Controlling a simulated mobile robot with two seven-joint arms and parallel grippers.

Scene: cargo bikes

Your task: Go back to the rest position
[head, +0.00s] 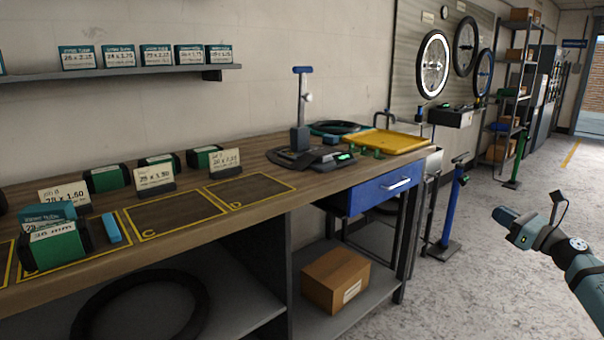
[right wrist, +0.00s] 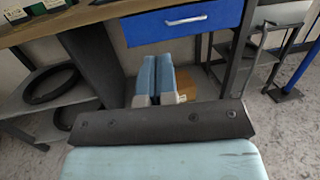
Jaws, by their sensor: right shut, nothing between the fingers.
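My right gripper (head: 514,226) is at the right of the head view, over the open floor, in front of and apart from the workbench (head: 300,200). In the right wrist view its two pale blue fingers (right wrist: 157,82) lie side by side, shut with nothing between them. Behind them are the bench's lower shelf and a cardboard box that the fingers partly hide. My left gripper is not in the head view.
The bench carries boxed tubes (head: 55,240), size cards, a black stand (head: 300,140) and a yellow tray (head: 390,141). A blue drawer (head: 383,190) is shut. A blue post stand (head: 447,215) stands on the floor.

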